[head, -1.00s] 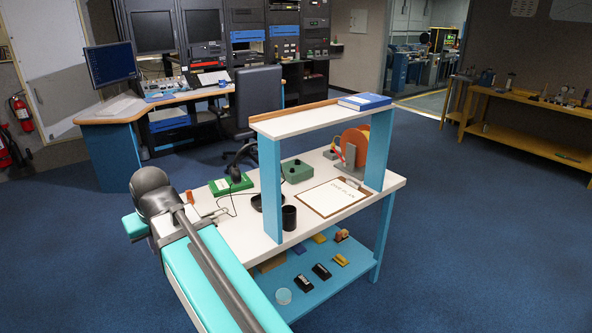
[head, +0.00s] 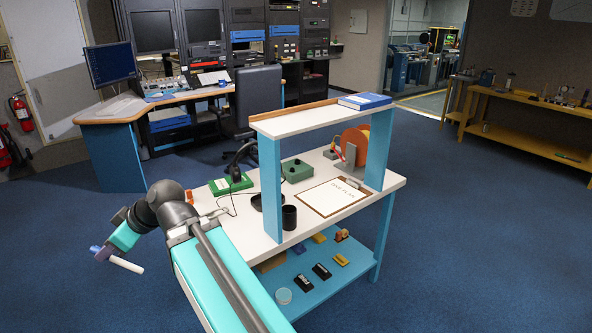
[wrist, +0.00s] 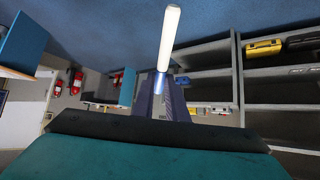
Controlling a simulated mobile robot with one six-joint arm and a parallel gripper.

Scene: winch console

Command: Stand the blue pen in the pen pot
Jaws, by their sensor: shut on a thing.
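My gripper (head: 107,253) is out over the floor to the left of the white-topped bench. It is shut on the blue pen, whose long white barrel (head: 128,265) points to the right and slightly down in the head view. A blue part shows at the jaws. In the wrist view the white barrel (wrist: 169,38) sticks up from between the dark fingers (wrist: 162,102), with blue at its lower end. The pen pot (head: 289,217) is a black cup standing upright on the bench top, near the left shelf post. The pen is well apart from it.
The white bench (head: 240,224) carries a raised shelf (head: 300,118) on blue posts, close to the pot. Several small items sit on the lower blue shelf.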

